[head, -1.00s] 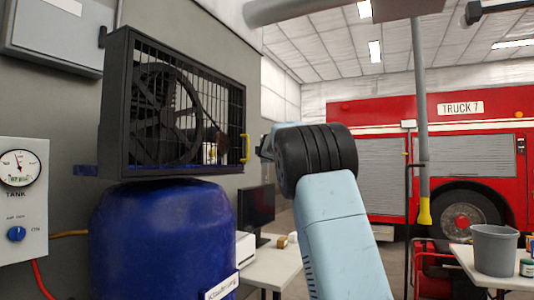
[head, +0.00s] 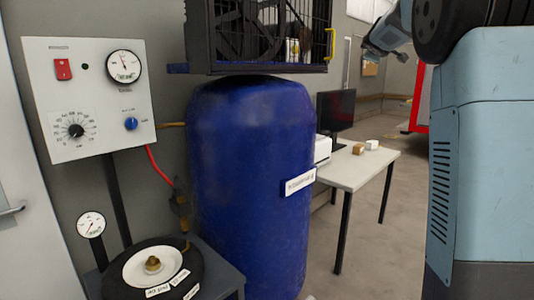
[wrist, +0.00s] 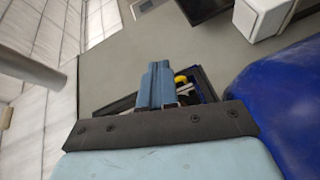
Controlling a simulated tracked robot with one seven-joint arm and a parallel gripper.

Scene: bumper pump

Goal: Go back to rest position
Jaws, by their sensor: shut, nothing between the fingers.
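My gripper (head: 380,42) is at the upper right of the head view, at the end of my light blue arm with its black joint. It is to the right of the caged pump's yellow handle and above the table. In the wrist view the blue-grey fingers of my gripper (wrist: 158,78) are together with nothing between them. The dark pump cage (wrist: 115,105) and its yellow handle show partly behind the fingers there.
A blue tank (head: 250,190) stands under the pump cage (head: 262,68). A control panel (head: 92,98) is at left, above a hub with a gauge (head: 90,225). A white table (head: 355,172) holds a monitor (head: 335,110) and small blocks. Floor between table and arm is clear.

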